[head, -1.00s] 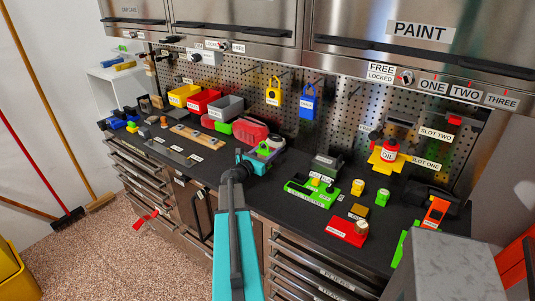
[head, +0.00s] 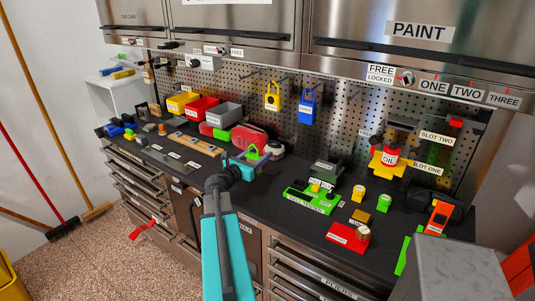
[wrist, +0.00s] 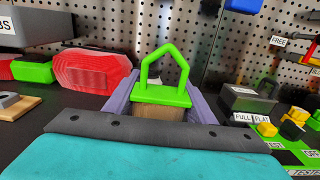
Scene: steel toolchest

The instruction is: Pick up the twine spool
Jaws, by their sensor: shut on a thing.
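The twine spool (wrist: 160,113) appears in the wrist view as a tan body with a green top and a pointed green loop. My gripper (wrist: 160,104) has its two purple fingers on either side of the tan body and is shut on it. The spool's lower part is hidden behind my gripper's dark and teal body. In the head view my gripper (head: 247,165) is over the middle of the black bench, with the green loop of the spool (head: 254,152) showing at its tip. I cannot tell how far the spool is above the bench.
A red ribbed object (head: 249,137) lies behind my gripper, with a pale round item (head: 273,151) to its right. A green tester board (head: 311,200) and a red box (head: 347,237) stand to the right. Pegboard with padlocks rises behind.

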